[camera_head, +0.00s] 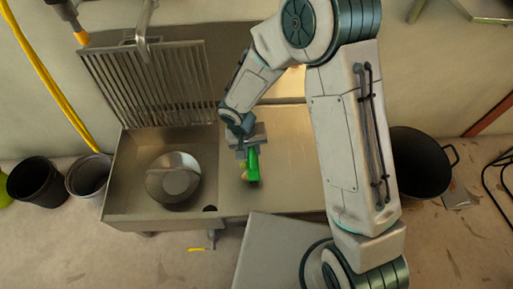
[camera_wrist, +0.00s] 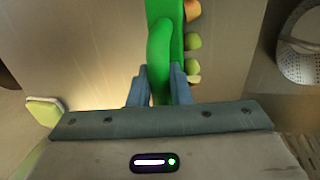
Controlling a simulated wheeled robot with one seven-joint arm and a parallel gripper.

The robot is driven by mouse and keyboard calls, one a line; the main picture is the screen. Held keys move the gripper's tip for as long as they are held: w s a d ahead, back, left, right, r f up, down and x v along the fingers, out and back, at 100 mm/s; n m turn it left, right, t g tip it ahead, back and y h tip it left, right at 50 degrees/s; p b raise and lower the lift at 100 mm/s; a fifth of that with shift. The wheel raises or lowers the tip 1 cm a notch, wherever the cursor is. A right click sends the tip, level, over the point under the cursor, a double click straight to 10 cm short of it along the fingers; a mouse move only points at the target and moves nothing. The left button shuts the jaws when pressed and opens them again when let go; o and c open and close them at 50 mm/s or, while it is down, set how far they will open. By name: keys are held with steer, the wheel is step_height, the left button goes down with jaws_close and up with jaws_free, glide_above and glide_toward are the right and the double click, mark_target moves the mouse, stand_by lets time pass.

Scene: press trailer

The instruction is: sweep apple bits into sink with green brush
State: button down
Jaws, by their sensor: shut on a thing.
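The green brush (camera_head: 252,163) is in my gripper (camera_head: 247,148), above or on the steel counter to the right of the sink. In the wrist view my gripper (camera_wrist: 158,85) is shut on the brush's handle, and the brush (camera_wrist: 160,48) extends away from me. Several apple bits (camera_wrist: 193,42) lie in a row along the brush's right side. A separate pale green bit (camera_wrist: 43,111) lies at the left. The sink (camera_head: 127,185) is left of the brush in the head view. My arm hides part of the counter.
A round metal pot (camera_head: 173,178) sits in the sink, with a slatted rack (camera_head: 150,82) behind it. A faucet (camera_head: 143,40) hangs above. Bare steel counter (camera_head: 290,180) lies right of the brush. A dark pot (camera_head: 420,165) and buckets (camera_head: 37,183) stand on the floor.

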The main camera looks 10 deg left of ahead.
steer(key=shift+s+a+b, duration=0.2)
steer(key=shift+a, duration=0.6)
steer(key=shift+s+a+b, duration=0.2)
steer(key=shift+s+a, duration=0.05)
steer(key=shift+a, duration=0.55)
steer(key=shift+s+a+b, duration=0.2)
steer(key=shift+a, duration=0.6)
steer(key=shift+a, duration=0.15)
steer(key=shift+s+a+b, duration=0.15)
steer(key=shift+s+a, duration=0.1)
steer(key=shift+a, duration=0.5)
steer(key=shift+s+a+b, duration=0.2)
steer(key=shift+a, duration=0.55)
steer(key=shift+s+a+b, duration=0.15)
steer(key=shift+s+a, duration=0.1)
steer(key=shift+a, duration=0.5)
steer(key=shift+s+a, duration=0.15)
steer(key=shift+a, duration=0.3)
steer(key=shift+r, duration=0.15)
step_height(320, 180, up, 9)
steer(key=p, duration=0.5)
